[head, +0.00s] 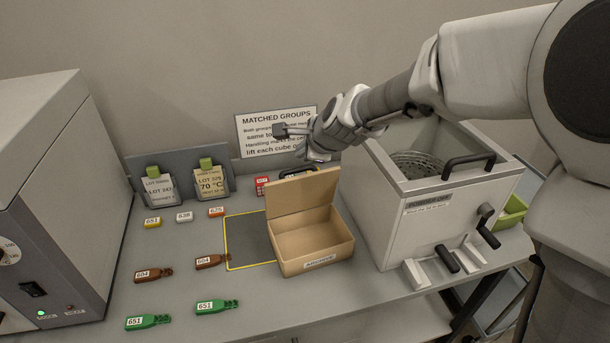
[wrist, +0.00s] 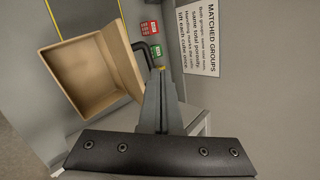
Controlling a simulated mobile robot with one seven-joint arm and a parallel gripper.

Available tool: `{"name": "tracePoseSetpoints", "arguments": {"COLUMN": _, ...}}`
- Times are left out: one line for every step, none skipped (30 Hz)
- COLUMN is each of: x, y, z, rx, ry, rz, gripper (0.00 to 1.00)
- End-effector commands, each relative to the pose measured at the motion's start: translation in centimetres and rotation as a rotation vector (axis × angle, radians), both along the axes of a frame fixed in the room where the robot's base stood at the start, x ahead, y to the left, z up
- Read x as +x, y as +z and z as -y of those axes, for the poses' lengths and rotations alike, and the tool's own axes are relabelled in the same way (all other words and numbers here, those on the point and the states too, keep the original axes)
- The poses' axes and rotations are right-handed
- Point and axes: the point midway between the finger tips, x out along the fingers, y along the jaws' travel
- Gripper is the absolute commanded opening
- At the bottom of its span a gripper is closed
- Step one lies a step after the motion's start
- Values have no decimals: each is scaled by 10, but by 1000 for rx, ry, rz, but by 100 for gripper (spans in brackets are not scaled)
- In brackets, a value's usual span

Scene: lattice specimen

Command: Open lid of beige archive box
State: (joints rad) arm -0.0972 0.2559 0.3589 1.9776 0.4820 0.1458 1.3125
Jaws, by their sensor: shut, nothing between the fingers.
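The beige archive box (head: 312,246) stands on the grey bench in the head view, labelled ARCHIVE on its front. Its lid (head: 303,192) stands raised at the back, roughly upright, and the box's inside shows empty. In the wrist view the open box (wrist: 85,75) is at the upper left, with its lid (wrist: 121,55) seen nearly edge-on. My gripper (head: 280,131) is above and behind the lid in the head view. In the wrist view its fingers (wrist: 161,75) are together with nothing between them, beside the lid. I cannot tell whether they touch it.
A large grey box-shaped machine (head: 420,225) with black handles stands close right of the archive box. A sign (head: 262,122) is on the wall behind. Several labelled bottles and small cubes, such as a green bottle (head: 217,307), lie to the left. A yellow-outlined dark mat (head: 238,247) adjoins the box.

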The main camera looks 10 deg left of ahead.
Motion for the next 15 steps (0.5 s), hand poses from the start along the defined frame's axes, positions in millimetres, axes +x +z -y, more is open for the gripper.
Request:
{"name": "tracePoseSetpoints", "arguments": {"x": -4, "y": -9, "z": 2, "rx": -53, "ry": 46, "rz": 23, "gripper": 0}}
{"name": "tracePoseSetpoints", "arguments": {"x": -6, "y": -11, "z": 3, "rx": -84, "ry": 73, "rz": 35, "gripper": 0}}
{"name": "tracePoseSetpoints", "arguments": {"x": -7, "y": -13, "z": 6, "rx": -123, "ry": 103, "rz": 50, "gripper": 0}}
{"name": "tracePoseSetpoints", "arguments": {"x": -9, "y": -15, "z": 8, "rx": -151, "ry": 124, "rz": 61, "gripper": 0}}
{"name": "tracePoseSetpoints", "arguments": {"x": -10, "y": -16, "z": 9, "rx": -175, "ry": 142, "rz": 69, "gripper": 0}}
{"name": "tracePoseSetpoints", "arguments": {"x": -11, "y": -18, "z": 11, "rx": -203, "ry": 163, "rz": 78, "gripper": 0}}
{"name": "tracePoseSetpoints", "arguments": {"x": -12, "y": -18, "z": 13, "rx": -221, "ry": 175, "rz": 85, "gripper": 0}}
{"name": "tracePoseSetpoints", "arguments": {"x": -12, "y": -19, "z": 14, "rx": -236, "ry": 186, "rz": 90, "gripper": 0}}
{"name": "tracePoseSetpoints", "arguments": {"x": -13, "y": -19, "z": 15, "rx": -252, "ry": 197, "rz": 96, "gripper": 0}}
{"name": "tracePoseSetpoints", "arguments": {"x": -13, "y": -19, "z": 16, "rx": -261, "ry": 203, "rz": 99, "gripper": 0}}
{"name": "tracePoseSetpoints", "arguments": {"x": -13, "y": -19, "z": 16, "rx": -268, "ry": 207, "rz": 101, "gripper": 0}}
{"name": "tracePoseSetpoints", "arguments": {"x": -13, "y": -20, "z": 17, "rx": -274, "ry": 212, "rz": 103, "gripper": 0}}
{"name": "tracePoseSetpoints", "arguments": {"x": -13, "y": -21, "z": 17, "rx": -278, "ry": 214, "rz": 104, "gripper": 0}}
{"name": "tracePoseSetpoints", "arguments": {"x": -12, "y": -21, "z": 16, "rx": -279, "ry": 215, "rz": 103, "gripper": 0}}
{"name": "tracePoseSetpoints", "arguments": {"x": -10, "y": -23, "z": 16, "rx": -279, "ry": 215, "rz": 103, "gripper": 0}}
